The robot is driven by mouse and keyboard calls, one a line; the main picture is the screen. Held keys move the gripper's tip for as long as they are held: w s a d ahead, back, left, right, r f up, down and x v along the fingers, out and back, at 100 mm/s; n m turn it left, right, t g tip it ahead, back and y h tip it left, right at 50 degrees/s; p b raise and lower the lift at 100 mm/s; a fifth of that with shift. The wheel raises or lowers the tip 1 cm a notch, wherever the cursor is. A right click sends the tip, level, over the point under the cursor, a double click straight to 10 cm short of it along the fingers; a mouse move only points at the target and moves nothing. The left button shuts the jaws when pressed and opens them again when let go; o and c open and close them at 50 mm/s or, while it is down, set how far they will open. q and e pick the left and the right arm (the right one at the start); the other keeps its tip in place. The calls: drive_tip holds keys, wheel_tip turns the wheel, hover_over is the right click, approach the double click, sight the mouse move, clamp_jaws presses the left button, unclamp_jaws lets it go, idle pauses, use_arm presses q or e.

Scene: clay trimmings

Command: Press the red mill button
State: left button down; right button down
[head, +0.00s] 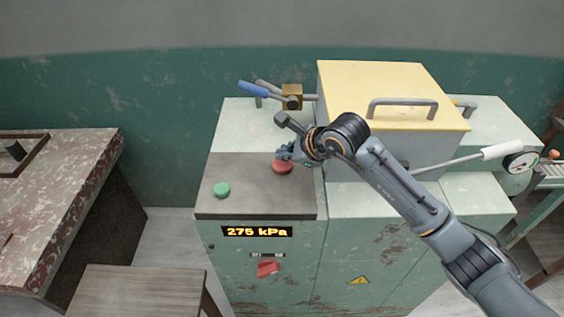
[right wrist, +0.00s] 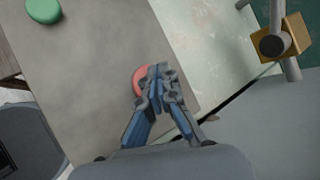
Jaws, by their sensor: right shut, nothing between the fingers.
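The red mill button (head: 282,168) is a round dome on the dark grey top panel (head: 245,190) of the pale green machine. My right gripper (head: 283,154) is shut and empty, with its fingertips at the button's upper edge in the head view. In the right wrist view the shut fingertips (right wrist: 160,72) overlap the red button (right wrist: 139,80) and hide its right part. I cannot tell whether they touch it. A green button (head: 221,189) sits to the left on the same panel; it also shows in the right wrist view (right wrist: 43,10). My left gripper is not in view.
A display (head: 257,231) reads 275 kPa above a red switch (head: 268,268). A blue-handled lever (head: 253,89) and brass block (head: 292,97) stand behind the panel. A yellow lid (head: 385,90) rises to the right. A white-handled lever (head: 500,149) sticks out right.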

sight(284, 166)
drive_tip(key=shift+r+p, duration=1.15)
drive_tip(key=shift+r, duration=1.35)
drive_tip(key=shift+a, duration=0.1)
